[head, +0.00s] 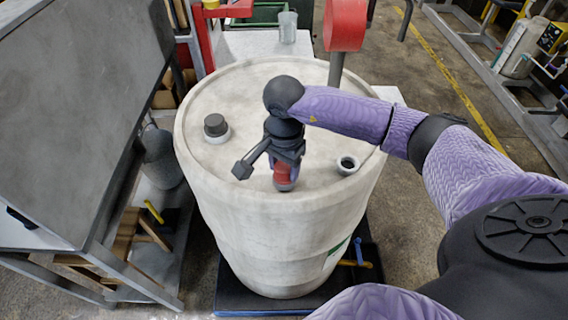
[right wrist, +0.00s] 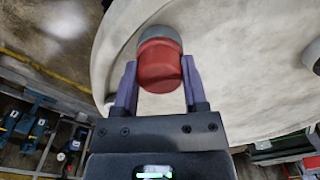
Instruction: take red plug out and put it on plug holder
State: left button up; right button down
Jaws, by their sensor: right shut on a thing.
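The red plug (head: 283,177) is between the fingers of my right gripper (head: 285,165), over the top of the large white drum (head: 285,210). In the right wrist view, the red plug (right wrist: 160,65) has a grey end, and the fingers (right wrist: 160,88) of my right gripper are shut on its sides. The drum has an open round hole (head: 347,164) at the right of its lid, apart from the plug. A dark cap (head: 215,125) sits in a pale ring at the lid's left. I cannot clearly identify the plug holder. My left gripper is not in view.
A red round-ended part on a grey post (head: 345,25) rises behind the drum. A grey machine panel (head: 75,90) stands close on the left. A clear beaker (head: 288,27) stands on a pale surface behind. The floor (head: 430,75) at the right is mostly open.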

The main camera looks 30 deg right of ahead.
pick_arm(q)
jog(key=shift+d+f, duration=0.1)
pick_arm(e)
jog(key=shift+f, duration=0.15)
jog(key=shift+c, duration=0.2)
grip_release()
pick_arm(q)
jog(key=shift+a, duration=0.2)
pick_arm(e)
jog(key=shift+c, duration=0.4)
notch_tip(320, 180, up, 7)
jog(key=p, duration=0.5)
jog(key=shift+r, duration=0.2)
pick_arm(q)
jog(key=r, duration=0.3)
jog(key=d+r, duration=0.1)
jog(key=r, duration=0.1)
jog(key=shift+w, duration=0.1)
pick_arm(e)
jog(key=shift+f, duration=0.15)
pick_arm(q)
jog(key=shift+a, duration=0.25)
